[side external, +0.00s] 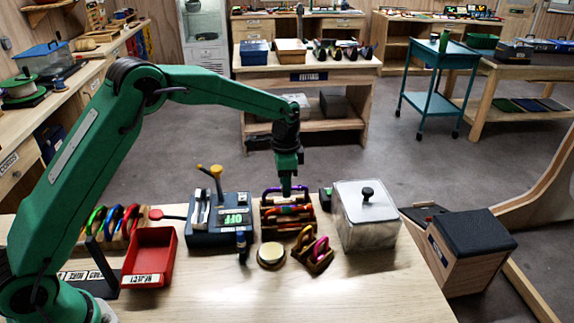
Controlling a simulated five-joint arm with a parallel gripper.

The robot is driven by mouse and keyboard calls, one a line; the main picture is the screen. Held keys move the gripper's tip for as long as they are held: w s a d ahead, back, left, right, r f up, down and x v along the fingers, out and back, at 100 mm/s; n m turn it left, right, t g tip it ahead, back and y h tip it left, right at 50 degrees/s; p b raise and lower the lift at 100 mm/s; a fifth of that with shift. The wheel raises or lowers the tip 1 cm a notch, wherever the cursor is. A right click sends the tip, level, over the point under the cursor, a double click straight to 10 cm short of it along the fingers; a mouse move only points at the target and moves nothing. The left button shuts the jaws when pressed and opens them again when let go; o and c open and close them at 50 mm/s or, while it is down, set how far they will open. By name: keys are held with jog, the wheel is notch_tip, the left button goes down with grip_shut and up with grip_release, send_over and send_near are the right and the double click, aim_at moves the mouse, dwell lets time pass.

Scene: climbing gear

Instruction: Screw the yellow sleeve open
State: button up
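My gripper (286,190) points straight down over a wooden rack (289,231) that holds several coloured carabiners. Its fingertips overlap a purple carabiner (268,192) at the back of the rack. I cannot tell whether they touch or grip it, or whether the fingers are open or shut. A small wooden stand (313,262) to the front right holds an orange-yellow piece (303,237) and a pink piece (320,249). The carabiners are too small to tell which one has a yellow sleeve, or how its sleeve stands.
A lidded clear box (366,226) stands right. A red tray (149,256) is farther left, and a round pale disc (271,254) lies in front. The front bench (300,300) is clear.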

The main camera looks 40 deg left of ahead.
jog(key=shift+w+a, duration=0.5)
dwell(0.5)
jog(key=shift+f, duration=1.45)
jog(key=shift+s+d, duration=0.55)
dwell(0.4)
jog(key=shift+r, duration=0.15)
jog(key=shift+r, duration=1.3)
jog(key=shift+w+a, duration=0.5)
jog(key=shift+w, duration=0.1)
